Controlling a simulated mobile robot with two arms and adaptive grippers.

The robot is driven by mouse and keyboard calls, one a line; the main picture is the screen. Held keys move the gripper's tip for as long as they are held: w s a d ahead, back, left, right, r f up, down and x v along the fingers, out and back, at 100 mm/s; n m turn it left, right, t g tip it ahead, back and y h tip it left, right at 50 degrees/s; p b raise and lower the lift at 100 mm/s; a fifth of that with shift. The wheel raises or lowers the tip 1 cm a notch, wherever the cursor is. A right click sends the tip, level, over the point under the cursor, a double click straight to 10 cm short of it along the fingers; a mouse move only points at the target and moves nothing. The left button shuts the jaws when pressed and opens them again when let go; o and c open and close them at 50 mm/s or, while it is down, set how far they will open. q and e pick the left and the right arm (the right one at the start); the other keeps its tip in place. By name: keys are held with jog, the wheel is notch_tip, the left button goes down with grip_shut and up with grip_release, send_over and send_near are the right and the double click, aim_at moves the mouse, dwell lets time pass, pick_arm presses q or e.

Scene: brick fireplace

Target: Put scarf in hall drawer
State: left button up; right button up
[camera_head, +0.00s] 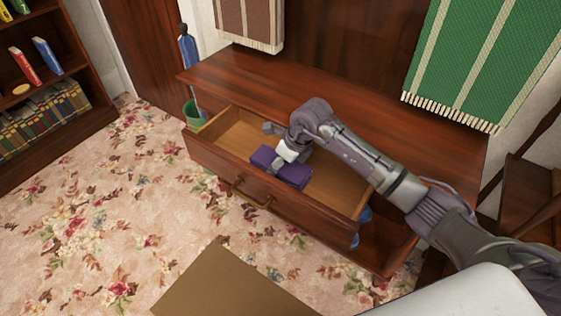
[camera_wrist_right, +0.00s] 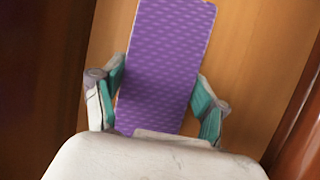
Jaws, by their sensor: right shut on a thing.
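The purple scarf (camera_head: 294,174) is a folded strip inside the open hall drawer (camera_head: 335,195). It also fills the middle of the right wrist view (camera_wrist_right: 165,60), with the wooden drawer bottom behind it. My right gripper (camera_head: 278,161) reaches down into the drawer and is shut on the scarf. In the right wrist view its two teal-padded fingers (camera_wrist_right: 160,108) stand on either side of the scarf. Whether the scarf touches the drawer bottom I cannot tell. My left gripper is not in view.
The drawer has a metal handle (camera_head: 252,193) on its front. The dark wooden chest top (camera_head: 250,80) is clear. A green striped cloth (camera_head: 480,60) hangs at the right. A green pot (camera_head: 194,112) stands beside the chest. A bookshelf (camera_head: 45,70) stands at the left.

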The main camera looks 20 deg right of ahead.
aim_at(290, 166)
jog(key=o, duration=0.9)
jog(key=shift+c, duration=0.2)
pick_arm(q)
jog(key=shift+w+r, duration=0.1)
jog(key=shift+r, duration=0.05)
pick_arm(e)
jog(key=shift+o, duration=0.8)
jog(key=shift+s+d+r, duration=0.3)
jog(key=shift+s+d, duration=0.25)
jog(key=shift+s, duration=0.1)
jog(key=shift+s+d+r, duration=0.25)
jog(key=shift+s+d, duration=0.25)
jog(key=shift+s, duration=0.1)
jog(key=s+d, duration=0.1)
jog(key=s, duration=0.1)
jog(key=s+d, duration=0.4)
jog(key=shift+s, duration=0.25)
jog(key=shift+s+d, duration=0.25)
jog(key=shift+s, duration=0.2)
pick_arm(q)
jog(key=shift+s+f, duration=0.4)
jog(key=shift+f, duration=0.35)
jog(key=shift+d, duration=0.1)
pick_arm(e)
jog(key=shift+a, duration=0.1)
